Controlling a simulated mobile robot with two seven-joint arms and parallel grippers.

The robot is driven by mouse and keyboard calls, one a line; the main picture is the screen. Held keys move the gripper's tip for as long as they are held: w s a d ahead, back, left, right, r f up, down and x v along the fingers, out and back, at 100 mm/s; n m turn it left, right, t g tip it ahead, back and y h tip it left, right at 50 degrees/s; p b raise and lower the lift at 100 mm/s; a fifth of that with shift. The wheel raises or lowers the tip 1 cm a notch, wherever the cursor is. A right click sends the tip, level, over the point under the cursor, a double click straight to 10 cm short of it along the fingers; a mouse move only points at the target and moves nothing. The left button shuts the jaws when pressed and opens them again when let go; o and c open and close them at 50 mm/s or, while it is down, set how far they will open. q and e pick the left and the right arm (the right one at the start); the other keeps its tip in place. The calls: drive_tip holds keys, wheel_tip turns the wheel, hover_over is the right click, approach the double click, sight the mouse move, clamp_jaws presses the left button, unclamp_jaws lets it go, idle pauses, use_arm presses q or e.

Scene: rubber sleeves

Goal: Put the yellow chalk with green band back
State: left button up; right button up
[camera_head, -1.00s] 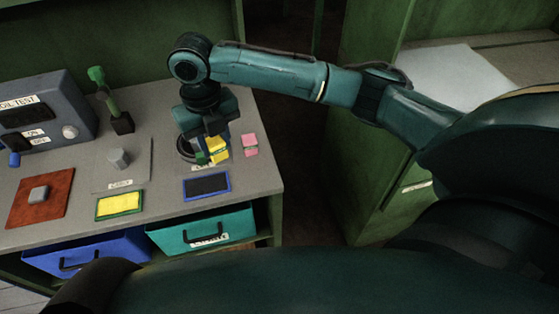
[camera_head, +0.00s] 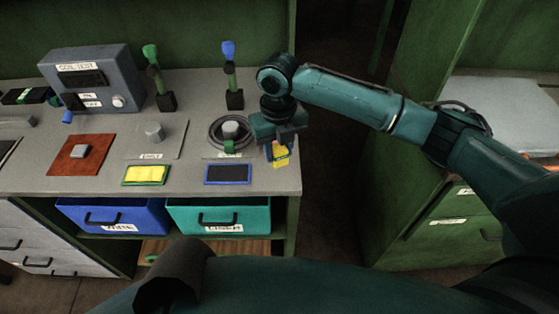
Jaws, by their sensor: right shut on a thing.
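My right gripper (camera_head: 281,137) hangs at the right end of the grey bench top, pointing down. It is shut on a small yellow piece, the yellow chalk (camera_head: 280,160), whose lower part shows below the jaws. A dark band crosses the chalk; its green colour is hard to make out. A yellow pad with a green rim (camera_head: 146,174) and a dark pad with a blue rim (camera_head: 228,174) lie along the bench's front edge. My left gripper is not in view.
A round dark ring with a grey knob (camera_head: 230,130) stands left of the gripper. Posts with a blue top (camera_head: 228,50) and a green top (camera_head: 150,52) stand behind. A grey test box (camera_head: 92,75) and a red mat (camera_head: 63,163) are further left.

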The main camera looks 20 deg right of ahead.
sight(279, 162)
drive_tip(key=shift+f, duration=2.15)
drive_tip(key=shift+f, duration=0.15)
drive_tip(key=o, duration=0.9)
